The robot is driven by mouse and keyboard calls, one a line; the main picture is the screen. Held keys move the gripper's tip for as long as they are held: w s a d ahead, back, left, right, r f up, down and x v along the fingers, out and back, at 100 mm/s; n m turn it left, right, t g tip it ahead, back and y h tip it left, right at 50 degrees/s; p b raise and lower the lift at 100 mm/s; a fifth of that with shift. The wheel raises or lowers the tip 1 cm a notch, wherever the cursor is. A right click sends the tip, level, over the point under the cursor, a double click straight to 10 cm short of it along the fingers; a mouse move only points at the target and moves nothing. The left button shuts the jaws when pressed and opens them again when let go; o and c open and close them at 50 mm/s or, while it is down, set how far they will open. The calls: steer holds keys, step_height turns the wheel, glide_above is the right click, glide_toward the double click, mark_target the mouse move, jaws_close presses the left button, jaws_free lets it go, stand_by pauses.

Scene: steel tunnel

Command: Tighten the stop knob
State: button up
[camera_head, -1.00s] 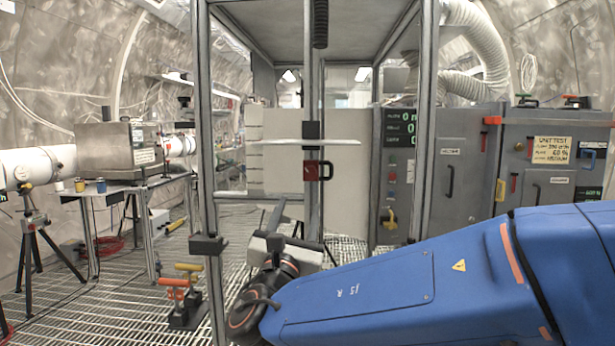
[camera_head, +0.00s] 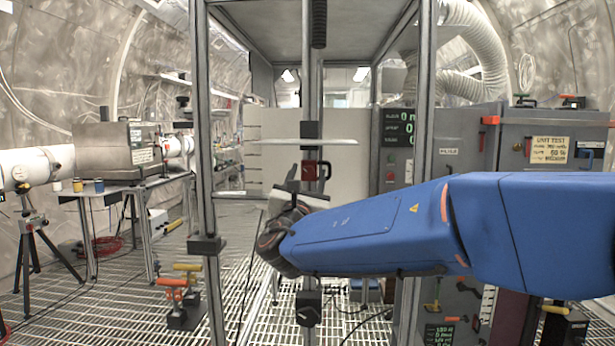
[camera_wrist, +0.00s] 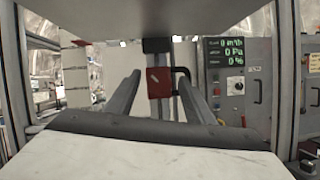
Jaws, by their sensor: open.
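A red block (camera_head: 310,171) with a black loop-shaped handle on its right sits on the central vertical column, just below a thin white shelf. It is the likely stop knob, though no separate round knob can be made out. In the wrist view the red block (camera_wrist: 158,82) shows beyond and between the fingers. My gripper (camera_wrist: 159,76) is open and empty, its two dark fingers pointing at the block from in front; whether they touch it cannot be told. In the head view my wrist hides most of the gripper, just below the block.
The white shelf (camera_head: 300,142) juts out above the block; its underside fills the top of the wrist view. Metal frame posts (camera_head: 207,120) stand left and right. A black clamp (camera_head: 309,308) sits lower on the column. Grey cabinets (camera_head: 465,150) with a display panel stand at right.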

steer(key=shift+w, duration=0.15)
steer(key=shift+c, duration=0.2)
steer(key=c, duration=1)
steer(key=shift+m, duration=0.6)
steer(key=m+h, duration=0.1)
steer(key=m, duration=0.2)
steer(key=m+g+h, duration=0.1)
steer(key=m+h, duration=0.1)
steer(key=m, duration=0.1)
steer(key=shift+a+r, duration=0.1)
steer(key=shift+m+g+h, duration=0.7)
steer(key=shift+m+g, duration=0.1)
steer(key=shift+m, duration=1.1)
steer(key=shift+r, duration=0.1)
steer(key=o, duration=1)
